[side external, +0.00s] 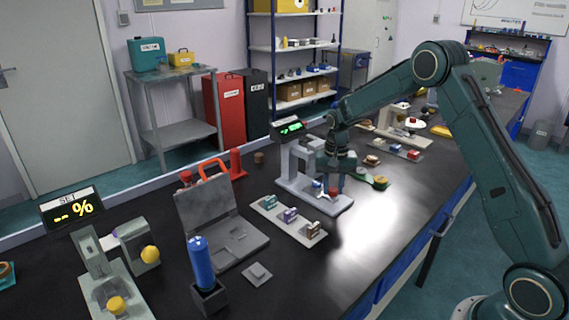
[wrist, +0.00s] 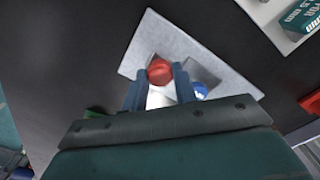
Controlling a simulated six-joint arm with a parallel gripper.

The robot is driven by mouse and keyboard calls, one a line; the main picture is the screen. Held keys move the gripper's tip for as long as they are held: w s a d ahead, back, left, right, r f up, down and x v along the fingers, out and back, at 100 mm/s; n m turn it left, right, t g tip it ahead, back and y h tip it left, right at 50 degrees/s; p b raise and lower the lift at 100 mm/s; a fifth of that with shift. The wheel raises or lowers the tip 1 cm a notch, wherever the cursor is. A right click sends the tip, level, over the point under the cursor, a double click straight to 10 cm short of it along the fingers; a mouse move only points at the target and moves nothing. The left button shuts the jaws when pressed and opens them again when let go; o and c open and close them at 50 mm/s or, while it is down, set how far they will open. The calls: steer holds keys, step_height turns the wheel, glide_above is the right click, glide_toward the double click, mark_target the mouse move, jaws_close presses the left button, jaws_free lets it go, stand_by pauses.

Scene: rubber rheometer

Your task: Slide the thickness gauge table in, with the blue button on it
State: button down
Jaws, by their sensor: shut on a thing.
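The thickness gauge (side external: 300,178) stands mid-bench, with a light grey base, an upright column and a green-lit display. Its base also shows in the wrist view (wrist: 152,38). A darker grey plate (wrist: 202,68), seemingly the gauge table, lies over that base. The blue button (wrist: 200,90) is at the plate's near part, just right of my right finger and partly hidden; it also shows in the side view (side external: 317,184). My gripper (wrist: 159,76) points down over the base and is shut on a red round knob (wrist: 160,70). Whether the knob joins the table is hidden.
A pale tray with several small labelled boxes (side external: 290,216) lies in front of the gauge. An open grey case (side external: 215,225) and a blue cylinder in a black stand (side external: 201,262) are to the left.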

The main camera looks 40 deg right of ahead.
mark_target(331, 188)
steer(key=shift+w+r, duration=0.1)
steer(key=shift+w, duration=0.3)
steer(key=c, duration=1.1)
jaws_free()
step_height(331, 188, up, 14)
